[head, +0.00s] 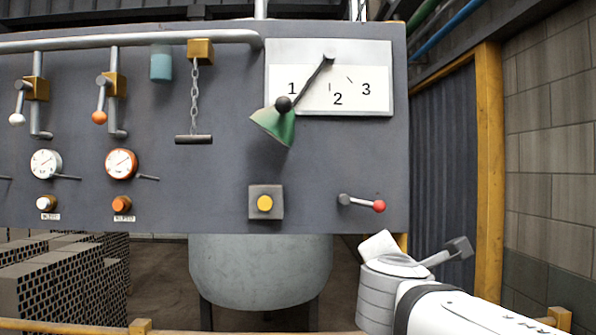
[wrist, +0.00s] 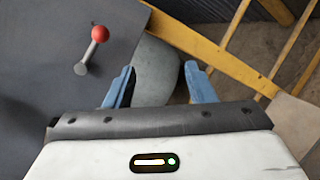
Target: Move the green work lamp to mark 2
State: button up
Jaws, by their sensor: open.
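The green work lamp (head: 275,125) hangs on a grey arm in front of a white plate (head: 350,55) marked 1, 2 and 3. The arm runs from a pivot at the plate's upper middle down to the left, passing beside the 1. A black ball knob (head: 283,104) sits at the lamp's top. Mark 2 (head: 338,99) is at the plate's lower middle, to the right of the lamp. My gripper (head: 457,246) is low at the right, well away from the lamp. In the wrist view its blue fingers (wrist: 160,85) are apart with nothing between them. The lamp is not in the wrist view.
A red-knobbed lever (head: 379,206) and a yellow button (head: 264,203) are on the panel below the lamp. A T-handle on a chain (head: 194,139) hangs to its left. A yellow post (head: 488,140) stands at the right. A grey tank (head: 260,270) is under the panel.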

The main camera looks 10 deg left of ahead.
aim_at(284, 106)
jog(key=s+a+r+n+t+y+p, duration=0.1)
jog(key=a+r+n+y, duration=0.2)
jog(key=a+r+n, duration=0.2)
jog(key=s+a+r+n+t+y+p, duration=0.1)
jog(key=a+r+n, duration=0.4)
jog(key=r, duration=0.6)
jog(key=s+a+r+n+t+y+p, duration=0.2)
jog(key=s+a+r+n+y, duration=0.1)
jog(key=a+r+n+y, duration=0.3)
jog(key=shift+s+a+r, duration=0.1)
jog(key=shift+a+r, duration=0.05)
jog(key=shift+r, duration=0.4)
jog(key=shift+s+a+r, duration=0.1)
jog(key=shift+a+r, duration=0.05)
jog(key=shift+r, duration=0.4)
jog(key=shift+w+a+r+p, duration=0.1)
jog(key=shift+a+r+p, duration=0.15)
jog(key=shift+p, duration=0.2)
jog(key=p+x, duration=0.3)
jog(key=x, duration=0.4)
jog(key=shift+w, duration=0.1)
jog(key=shift+d, duration=0.1)
grip_shut()
